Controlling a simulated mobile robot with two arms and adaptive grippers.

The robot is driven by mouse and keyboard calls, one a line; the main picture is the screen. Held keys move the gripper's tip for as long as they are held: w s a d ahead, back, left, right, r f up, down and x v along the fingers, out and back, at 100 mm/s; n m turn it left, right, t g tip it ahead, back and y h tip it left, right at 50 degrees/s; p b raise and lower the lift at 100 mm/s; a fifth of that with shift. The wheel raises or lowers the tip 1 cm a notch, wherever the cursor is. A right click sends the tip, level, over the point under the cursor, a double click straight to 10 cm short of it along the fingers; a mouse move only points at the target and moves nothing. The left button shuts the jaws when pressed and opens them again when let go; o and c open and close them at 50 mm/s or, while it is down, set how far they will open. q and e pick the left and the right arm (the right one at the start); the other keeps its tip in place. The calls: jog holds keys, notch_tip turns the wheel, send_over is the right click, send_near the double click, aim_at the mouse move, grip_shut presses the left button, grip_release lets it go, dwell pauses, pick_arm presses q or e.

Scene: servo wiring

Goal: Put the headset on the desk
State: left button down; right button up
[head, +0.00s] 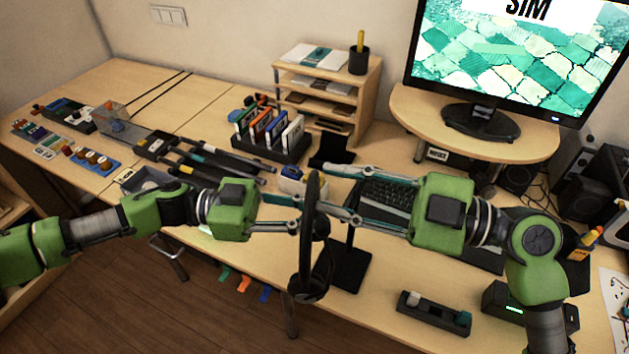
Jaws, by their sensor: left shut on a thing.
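The black headset (317,258) hangs upright in mid-air in front of the desk (395,310), its band at the top and an ear cup low down. My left gripper (299,213) comes in from the left and is shut on the headset. My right gripper (326,189) comes in from the right with its fingers spread, their tips close to the headset's band. I cannot tell if they touch it. A black stand (349,266) with a flat base and a post is on the desk just behind the headset.
A keyboard (388,200) lies behind my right gripper's fingers. A monitor (483,121) stands on a riser at the back right. A black tape-dispenser-like item (434,313) lies near the front edge. A rack (270,142) stands left of the shelf (345,100).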

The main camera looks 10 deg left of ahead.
aim_at(318, 186)
jog(key=shift+w+a, duration=0.2)
jog(key=shift+a, duration=0.8)
jog(key=shift+w+a, duration=0.2)
jog(key=shift+a, duration=0.75)
grip_shut()
pick_arm(q)
jog(key=c, duration=1.8)
grip_release()
jog(key=shift+o, duration=0.2)
jog(key=shift+a, duration=0.1)
